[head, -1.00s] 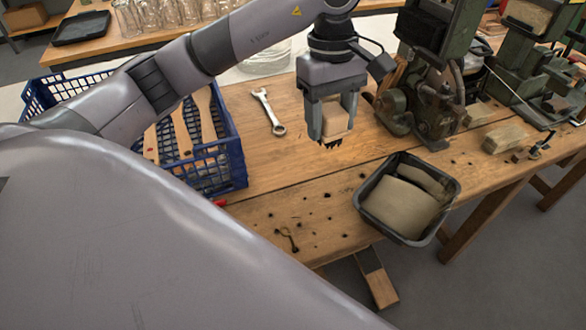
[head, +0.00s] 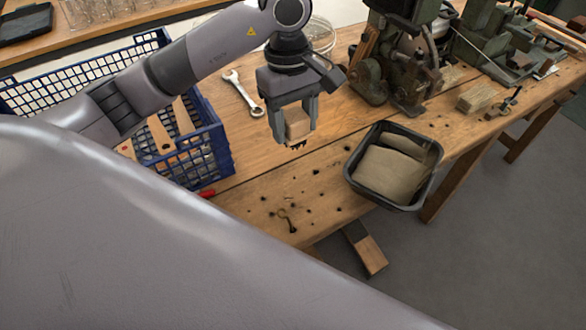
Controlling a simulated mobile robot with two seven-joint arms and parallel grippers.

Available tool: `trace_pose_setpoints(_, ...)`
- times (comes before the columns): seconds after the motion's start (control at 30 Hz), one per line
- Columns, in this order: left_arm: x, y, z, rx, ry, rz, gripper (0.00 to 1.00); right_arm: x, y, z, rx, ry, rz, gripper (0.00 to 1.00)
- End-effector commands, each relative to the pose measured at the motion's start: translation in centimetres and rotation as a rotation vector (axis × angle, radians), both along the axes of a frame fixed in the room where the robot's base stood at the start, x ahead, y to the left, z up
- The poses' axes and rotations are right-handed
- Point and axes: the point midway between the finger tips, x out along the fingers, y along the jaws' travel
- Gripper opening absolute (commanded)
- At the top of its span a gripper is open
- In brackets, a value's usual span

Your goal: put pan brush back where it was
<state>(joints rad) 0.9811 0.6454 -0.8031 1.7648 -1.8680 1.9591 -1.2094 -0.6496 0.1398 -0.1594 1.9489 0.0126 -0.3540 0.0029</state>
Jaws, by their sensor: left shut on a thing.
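My left gripper (head: 295,125) is shut on the pan brush (head: 297,124), a small wooden block with dark bristles pointing down. It holds the brush over the workbench, between the wrench and the black tub. I cannot tell whether the bristles touch the bench top. The gripper fingers cover the sides of the block. My right gripper is not in view.
A blue crate (head: 206,160) with wooden brush backs stands left on the bench (head: 245,190). A wrench (head: 243,92) lies behind the gripper. A black tub (head: 351,178) with tan material sits at the front edge. Green machines (head: 400,60) stand at the back right.

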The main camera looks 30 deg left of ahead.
Motion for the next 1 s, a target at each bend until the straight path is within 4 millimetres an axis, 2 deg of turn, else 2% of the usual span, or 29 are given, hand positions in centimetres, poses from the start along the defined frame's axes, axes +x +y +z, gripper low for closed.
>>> trace_pose_setpoints(0.1,-0.1,0.0,-3.4,0.0,0.007,0.001,0.3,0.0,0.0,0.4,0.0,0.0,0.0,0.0)
trace_pose_setpoints(0.3,-0.1,0.0,-7.6,0.0,0.004,0.001,0.3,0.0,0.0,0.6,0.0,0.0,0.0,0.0)
trace_pose_setpoints(0.57,0.0,0.0,-9.6,0.0,0.0,0.0,0.3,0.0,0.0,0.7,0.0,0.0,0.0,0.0)
trace_pose_setpoints(0.8,0.0,0.0,-13.0,0.0,0.002,0.002,0.3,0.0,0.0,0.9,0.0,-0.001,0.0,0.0)
trace_pose_setpoints(1.0,0.0,0.0,-13.2,0.0,-0.001,-0.001,0.3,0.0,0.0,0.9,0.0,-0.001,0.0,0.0)
